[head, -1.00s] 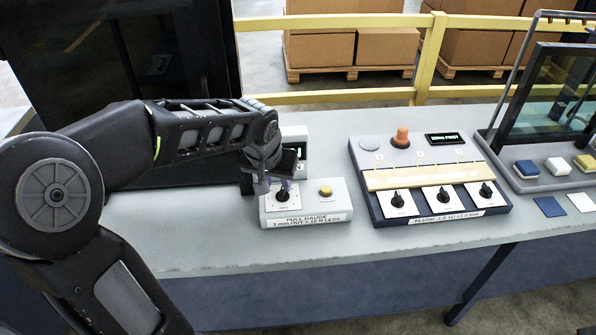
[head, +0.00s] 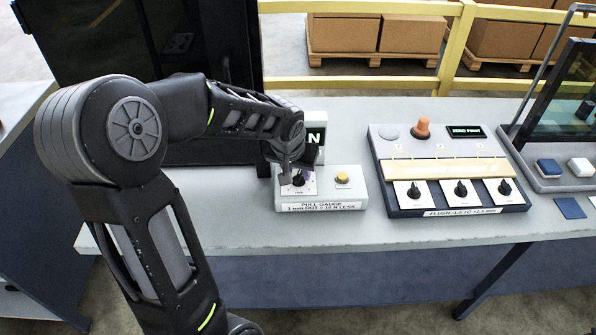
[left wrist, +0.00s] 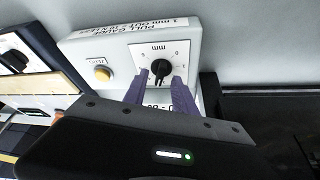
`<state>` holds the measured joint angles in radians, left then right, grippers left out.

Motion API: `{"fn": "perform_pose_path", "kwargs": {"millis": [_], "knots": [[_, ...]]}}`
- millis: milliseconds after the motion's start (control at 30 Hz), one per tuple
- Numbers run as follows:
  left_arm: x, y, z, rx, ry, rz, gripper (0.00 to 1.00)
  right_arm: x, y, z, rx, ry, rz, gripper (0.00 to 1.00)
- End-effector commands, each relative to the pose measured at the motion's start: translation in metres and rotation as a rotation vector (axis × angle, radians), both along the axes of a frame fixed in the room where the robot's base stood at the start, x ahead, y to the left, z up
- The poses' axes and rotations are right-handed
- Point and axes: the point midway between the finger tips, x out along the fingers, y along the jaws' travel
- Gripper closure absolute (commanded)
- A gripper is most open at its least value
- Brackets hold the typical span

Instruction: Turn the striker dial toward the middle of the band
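The dial (head: 299,179) is a black pointer knob on a white plate marked mm, on the pale pull gauge box (head: 345,196). In the left wrist view the knob (left wrist: 161,68) stands upright in the picture, with its scale around it. My left gripper (left wrist: 157,84) is open. Its two purple fingers lie apart, one on each side below the knob, and no contact shows. In the head view my left gripper (head: 291,172) is over the dial and partly hides its plate. My right gripper is not in view.
A yellow button (head: 342,178) sits beside the dial. A display (head: 315,136) behind is partly hidden by my left arm. Right of the box stands a flush panel (head: 385,170) with three knobs and an orange knob (head: 422,127). Bare bench (head: 330,232) lies in front.

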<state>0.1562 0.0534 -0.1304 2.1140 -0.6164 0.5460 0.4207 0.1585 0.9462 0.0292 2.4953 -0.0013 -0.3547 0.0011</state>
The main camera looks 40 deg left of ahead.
Motion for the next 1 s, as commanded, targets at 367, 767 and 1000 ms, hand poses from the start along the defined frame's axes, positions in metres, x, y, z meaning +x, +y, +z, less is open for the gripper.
{"fn": "perform_pose_path", "kwargs": {"millis": [367, 767, 1000], "knots": [[0.0057, 0.0022, -0.0146, 0.0, -0.001, 0.0, 0.67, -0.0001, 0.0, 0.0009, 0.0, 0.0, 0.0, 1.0], [0.0056, 0.002, -0.0142, 0.0, -0.001, 0.0, 0.94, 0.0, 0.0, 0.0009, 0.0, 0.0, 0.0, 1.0], [0.0056, 0.002, -0.0141, 0.0, -0.001, 0.0, 1.0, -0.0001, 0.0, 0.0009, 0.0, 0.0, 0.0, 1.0]]}}
